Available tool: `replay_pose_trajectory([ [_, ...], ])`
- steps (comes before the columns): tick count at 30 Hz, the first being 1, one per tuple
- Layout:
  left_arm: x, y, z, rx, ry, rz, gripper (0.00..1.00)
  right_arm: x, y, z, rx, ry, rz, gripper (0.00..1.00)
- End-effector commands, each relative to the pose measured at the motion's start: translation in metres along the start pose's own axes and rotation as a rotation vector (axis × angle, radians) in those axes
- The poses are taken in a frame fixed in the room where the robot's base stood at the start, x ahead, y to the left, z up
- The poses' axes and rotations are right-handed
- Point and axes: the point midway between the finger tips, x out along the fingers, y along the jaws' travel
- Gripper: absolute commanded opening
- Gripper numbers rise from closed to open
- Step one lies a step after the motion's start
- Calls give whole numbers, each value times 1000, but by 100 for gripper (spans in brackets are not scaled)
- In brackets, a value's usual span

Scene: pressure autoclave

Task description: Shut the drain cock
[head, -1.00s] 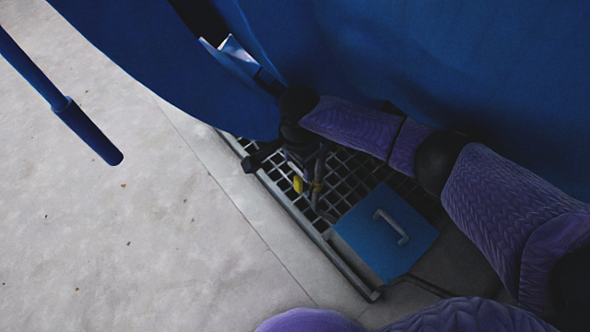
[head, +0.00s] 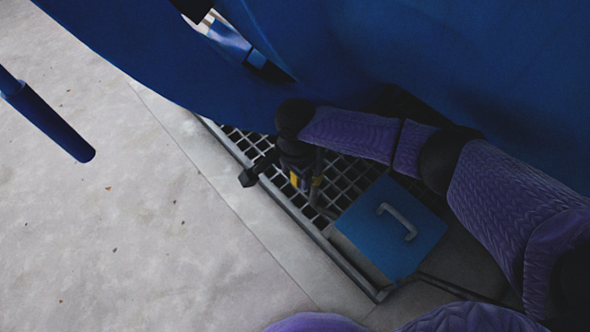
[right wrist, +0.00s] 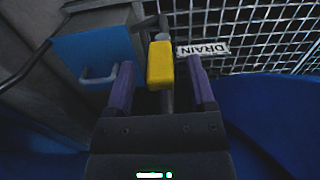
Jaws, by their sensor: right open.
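The drain cock's yellow handle (right wrist: 160,68) is in the upper middle of the right wrist view. A white "DRAIN" label (right wrist: 204,50), seen upside down, is just right of it. My right gripper (right wrist: 161,80) is open, with one purple finger on each side of the handle and gaps visible between. In the head view, the yellow handle (head: 295,180) is partly hidden by my right gripper (head: 306,176), which points down over the floor grating. The pipe and valve body are mostly hidden. My left gripper is in neither view now.
A blue-lidded box (head: 390,228) with a grey handle stands right of the cock, on or beside the grating (head: 258,150). The big blue vessel (head: 420,60) overhangs my right arm. A blue bar (head: 50,120) hangs at left.

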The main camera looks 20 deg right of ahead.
Motion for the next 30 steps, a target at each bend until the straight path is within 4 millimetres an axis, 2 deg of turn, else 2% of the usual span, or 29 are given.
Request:
replay_pose_trajectory([
  [5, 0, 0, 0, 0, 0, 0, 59, 0, 0, 0, 0, 0, -1, 71],
  [15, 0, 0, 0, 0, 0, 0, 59, 0, 0, 0, 0, 0, 0, 0],
  [30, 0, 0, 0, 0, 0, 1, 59, 0, 0, 0, 0, 0, 0, 0],
])
